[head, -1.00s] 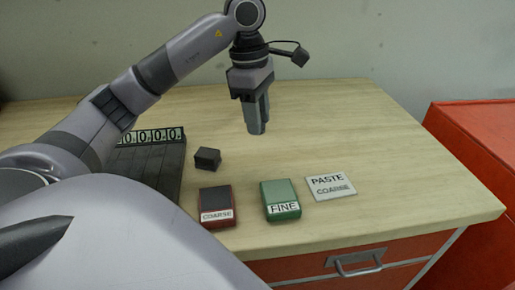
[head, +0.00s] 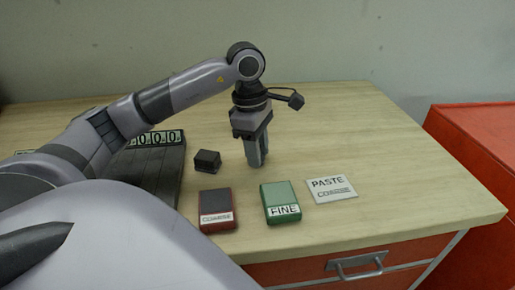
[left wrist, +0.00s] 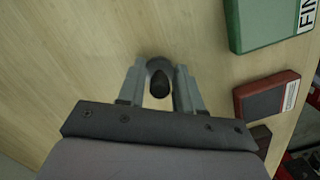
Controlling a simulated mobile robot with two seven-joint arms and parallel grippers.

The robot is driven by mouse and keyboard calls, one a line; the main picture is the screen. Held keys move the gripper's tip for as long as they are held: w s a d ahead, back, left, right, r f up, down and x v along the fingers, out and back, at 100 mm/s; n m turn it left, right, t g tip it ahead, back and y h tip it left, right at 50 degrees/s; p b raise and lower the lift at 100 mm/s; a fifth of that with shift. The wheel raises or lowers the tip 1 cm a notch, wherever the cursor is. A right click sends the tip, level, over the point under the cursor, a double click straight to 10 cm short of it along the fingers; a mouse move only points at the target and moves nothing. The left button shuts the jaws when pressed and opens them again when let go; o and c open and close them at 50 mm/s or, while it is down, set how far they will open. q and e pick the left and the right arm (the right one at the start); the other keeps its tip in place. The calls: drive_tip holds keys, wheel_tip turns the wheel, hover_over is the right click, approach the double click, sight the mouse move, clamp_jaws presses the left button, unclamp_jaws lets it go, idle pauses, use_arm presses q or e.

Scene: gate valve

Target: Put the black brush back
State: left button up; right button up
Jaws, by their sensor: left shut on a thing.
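My left gripper (head: 257,163) points down over the wooden table, behind the green FINE box. In the left wrist view its two fingers (left wrist: 160,88) are around a small black rounded thing (left wrist: 160,82) with a grey curved part beside it. I take this for the black brush seen end-on; most of it is hidden, and the head view does not show it clearly. I cannot tell whether it touches the table. My right gripper is in neither view.
A dark block (head: 207,161) stands left of the gripper. The red COARSE box (head: 216,205), green FINE box (head: 281,197) and PASTE COARSE card (head: 331,187) lie in front. A dark slatted thing with number tiles (head: 158,138) is at left. The table's right side is clear.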

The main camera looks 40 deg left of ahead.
use_arm(q)
drive_tip(key=o, duration=1)
drive_tip(key=shift+f, duration=0.1)
drive_tip(key=shift+r+p, duration=0.3)
drive_tip(key=shift+p, duration=0.05)
wheel_tip(320, 180, up, 12)
drive_tip(key=a+p, duration=0.1)
drive_tip(key=shift+s+a+f+p, duration=0.15)
drive_tip(key=shift+s+p, duration=0.15)
drive_tip(key=shift+s, duration=0.1)
